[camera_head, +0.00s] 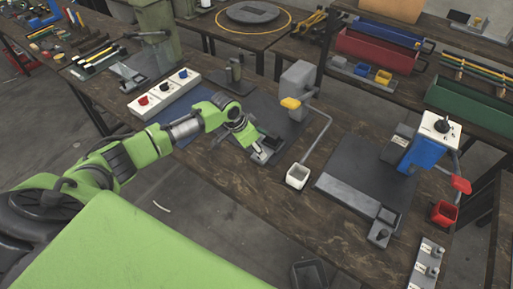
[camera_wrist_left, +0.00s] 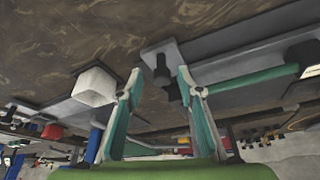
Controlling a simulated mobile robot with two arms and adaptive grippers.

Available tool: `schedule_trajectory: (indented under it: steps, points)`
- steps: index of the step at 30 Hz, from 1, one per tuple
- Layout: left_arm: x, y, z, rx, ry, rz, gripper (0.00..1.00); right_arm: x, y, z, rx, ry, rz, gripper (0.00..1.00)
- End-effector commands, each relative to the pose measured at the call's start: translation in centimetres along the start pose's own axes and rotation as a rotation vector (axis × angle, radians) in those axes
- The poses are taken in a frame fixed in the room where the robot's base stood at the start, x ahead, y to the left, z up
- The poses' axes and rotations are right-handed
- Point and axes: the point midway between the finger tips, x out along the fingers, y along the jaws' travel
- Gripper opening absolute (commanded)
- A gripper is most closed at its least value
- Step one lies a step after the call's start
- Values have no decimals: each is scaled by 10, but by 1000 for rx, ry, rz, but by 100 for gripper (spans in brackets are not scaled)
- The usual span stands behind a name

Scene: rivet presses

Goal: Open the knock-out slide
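A grey press (camera_head: 297,82) with a yellow-tipped lever (camera_head: 290,103) stands on a dark mat on the bench. At its front is a low slide with a grey plate, partly hidden by my left gripper (camera_head: 262,152). In the left wrist view the grey plate (camera_wrist_left: 178,52) carries a dark upright knob (camera_wrist_left: 161,72). My left gripper (camera_wrist_left: 158,85) is open, its two fingers on either side of the knob in the picture. I cannot tell whether they touch it. My right gripper is not in view.
A white cube-shaped bin (camera_head: 297,176) stands right of the gripper, close by. A blue press (camera_head: 424,145) on a grey base is further right, with a red bin (camera_head: 444,213). A switch box (camera_head: 163,94) lies left.

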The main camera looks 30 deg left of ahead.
Motion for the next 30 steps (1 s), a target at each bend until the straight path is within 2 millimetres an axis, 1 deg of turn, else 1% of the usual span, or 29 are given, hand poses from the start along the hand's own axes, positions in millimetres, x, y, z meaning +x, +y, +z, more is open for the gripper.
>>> schedule_trajectory:
  steps: [2,3,4,5,8,11,18,21,25,30]
  points:
    - [0,0,0,-1,-1,0,34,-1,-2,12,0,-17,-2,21]
    - [0,0,0,-1,-1,0,34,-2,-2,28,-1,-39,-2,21]
    - [0,0,0,-1,-1,0,34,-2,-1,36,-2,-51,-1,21]
    - [-1,0,0,-1,-1,0,34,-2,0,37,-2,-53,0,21]
    - [-8,0,0,-1,0,0,34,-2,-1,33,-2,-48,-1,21]
    - [-22,-1,1,0,0,-1,34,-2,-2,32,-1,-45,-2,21]
    - [-74,-1,1,1,1,-3,34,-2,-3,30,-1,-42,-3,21]
    - [-93,-1,1,1,2,-3,34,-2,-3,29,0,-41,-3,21]
    - [-111,-1,1,0,2,-2,34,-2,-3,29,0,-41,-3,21]
    - [-120,0,2,0,1,-1,34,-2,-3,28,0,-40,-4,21]
